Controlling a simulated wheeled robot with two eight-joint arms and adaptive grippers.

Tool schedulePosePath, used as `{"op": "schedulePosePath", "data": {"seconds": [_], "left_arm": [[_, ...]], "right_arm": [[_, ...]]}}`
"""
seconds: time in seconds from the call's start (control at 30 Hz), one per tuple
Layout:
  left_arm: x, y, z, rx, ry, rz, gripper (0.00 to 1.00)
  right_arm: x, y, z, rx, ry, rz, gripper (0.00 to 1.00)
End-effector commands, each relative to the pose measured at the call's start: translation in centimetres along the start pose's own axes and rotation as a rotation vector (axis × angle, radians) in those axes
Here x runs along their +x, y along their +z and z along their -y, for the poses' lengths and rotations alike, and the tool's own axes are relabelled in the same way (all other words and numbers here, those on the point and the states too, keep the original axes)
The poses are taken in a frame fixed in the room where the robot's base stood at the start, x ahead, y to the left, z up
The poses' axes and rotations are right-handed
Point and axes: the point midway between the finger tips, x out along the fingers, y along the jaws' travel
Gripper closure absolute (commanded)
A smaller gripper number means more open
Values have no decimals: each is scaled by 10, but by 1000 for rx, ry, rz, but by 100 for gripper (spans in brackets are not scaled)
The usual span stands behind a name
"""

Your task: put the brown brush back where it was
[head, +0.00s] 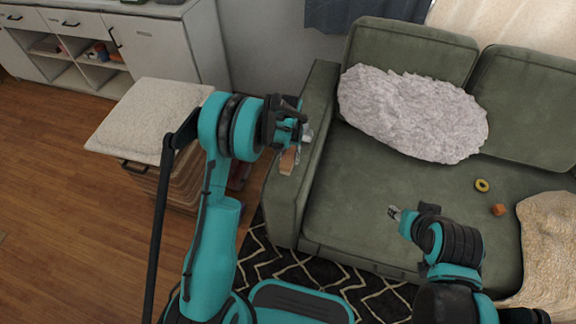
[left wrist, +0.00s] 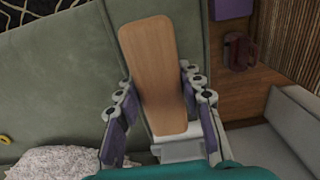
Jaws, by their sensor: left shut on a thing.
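The brown brush (head: 287,161) shows as a flat wooden piece in the head view, above the left arm of the green sofa (head: 365,185). In the left wrist view the brush (left wrist: 150,62) is a long, rounded wooden slab between the fingers, with a whitish part at its near end. My left gripper (head: 303,136) is shut on it; its fingers (left wrist: 158,122) flank the brush in the left wrist view. My right gripper (head: 394,212) is over the sofa seat; its fingers are too small to judge.
A fluffy white cushion (head: 415,115), a yellow ring (head: 482,185), an orange item (head: 498,210) and a beige throw (head: 550,240) are on the sofa. A cushion-topped stand (head: 140,115) stands left of it. A white cabinet (head: 160,50) is behind.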

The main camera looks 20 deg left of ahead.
Motion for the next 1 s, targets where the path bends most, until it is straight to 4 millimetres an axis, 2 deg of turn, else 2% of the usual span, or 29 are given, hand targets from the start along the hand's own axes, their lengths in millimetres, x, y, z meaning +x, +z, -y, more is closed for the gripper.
{"op": "schedulePosePath", "data": {"seconds": [0.17, 0.4, 0.8, 0.83, 0.9, 1.0], "left_arm": [[10, 1, 6, 2, 0, 0, 99], [44, 1, 6, 1, 0, 0, 99], [48, 1, 5, 1, 0, 0, 99], [47, 1, 5, 1, 0, 0, 55], [46, 1, 5, 1, 0, 0, 42], [46, 1, 5, 1, 0, 0, 42]], "right_arm": [[4, 3, 0, 0, 0, 0, 60], [19, 14, 0, 0, 0, 0, 60], [22, 15, 0, 0, 0, 0, 60], [21, 15, 0, 0, 0, 0, 60], [20, 14, 0, 0, 0, 0, 60], [20, 14, 0, 0, 0, 0, 60]]}}
